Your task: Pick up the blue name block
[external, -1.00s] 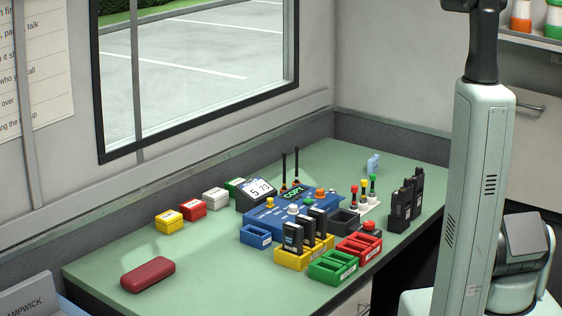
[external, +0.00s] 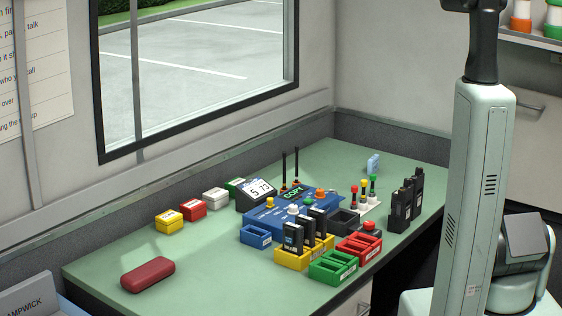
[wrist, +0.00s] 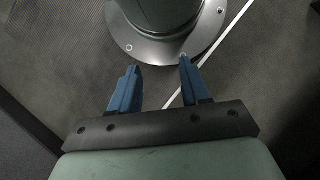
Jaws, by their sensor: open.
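My gripper (wrist: 160,66) shows only in the wrist view. Its two blue fingers are apart with nothing between them. It is over the dark floor by my own round base, away from the table objects. The external view does not show the gripper.
The green table (external: 215,265) holds yellow (external: 169,221), red (external: 193,209), white (external: 215,198) and green blocks at left. A blue console (external: 270,214), several bins and black radios (external: 405,205) crowd the middle and right. A dark red case (external: 148,274) lies front left.

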